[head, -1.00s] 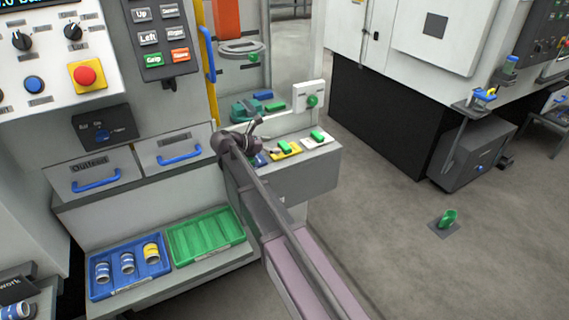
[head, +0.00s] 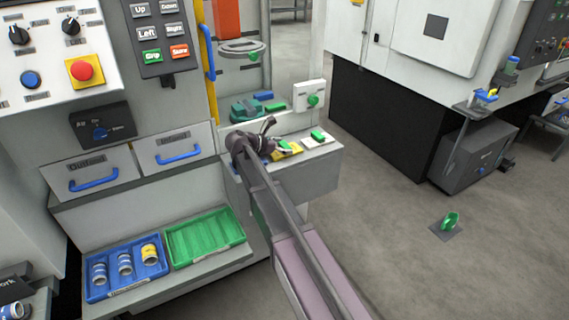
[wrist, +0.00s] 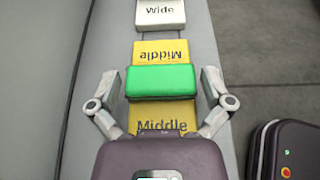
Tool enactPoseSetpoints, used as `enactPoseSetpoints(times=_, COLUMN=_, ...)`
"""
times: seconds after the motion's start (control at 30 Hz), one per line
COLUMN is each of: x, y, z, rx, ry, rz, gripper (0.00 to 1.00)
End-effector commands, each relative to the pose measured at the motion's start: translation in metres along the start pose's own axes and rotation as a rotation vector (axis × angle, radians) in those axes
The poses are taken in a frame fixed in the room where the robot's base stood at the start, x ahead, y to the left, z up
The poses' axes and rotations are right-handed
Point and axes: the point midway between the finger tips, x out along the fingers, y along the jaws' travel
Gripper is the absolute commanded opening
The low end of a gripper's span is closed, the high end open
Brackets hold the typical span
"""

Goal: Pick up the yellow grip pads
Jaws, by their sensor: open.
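A yellow plate (wrist: 165,117) marked "Middle" lies on the grey ledge, with a green block (wrist: 160,81) across its middle. In the head view the yellow plate (head: 292,153) and its green block (head: 284,145) are partly hidden by my gripper. My gripper (wrist: 160,97) is open, with one finger on each side of the green block and plate. The fingers appear apart from the block; their height above it is hard to tell. No separate yellow pads show beyond this plate.
A white plate (wrist: 160,13) marked "Wide" lies beyond the yellow one; in the head view a green block (head: 318,135) sits on it. Green (head: 205,238) and blue trays (head: 125,285) are lower left.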

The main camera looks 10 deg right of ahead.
Motion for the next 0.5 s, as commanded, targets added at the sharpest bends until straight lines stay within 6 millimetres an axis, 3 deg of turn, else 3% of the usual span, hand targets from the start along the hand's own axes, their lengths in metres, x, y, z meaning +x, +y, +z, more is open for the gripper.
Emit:
enactPoseSetpoints(times=0.37, x=0.001, y=-0.0004, z=0.0006, rx=0.001, ry=0.0, rz=-0.001, gripper=1.0)
enactPoseSetpoints(times=0.5, x=0.0009, y=-0.0005, z=0.0005, rx=0.001, ry=0.0, rz=-0.001, gripper=0.58)
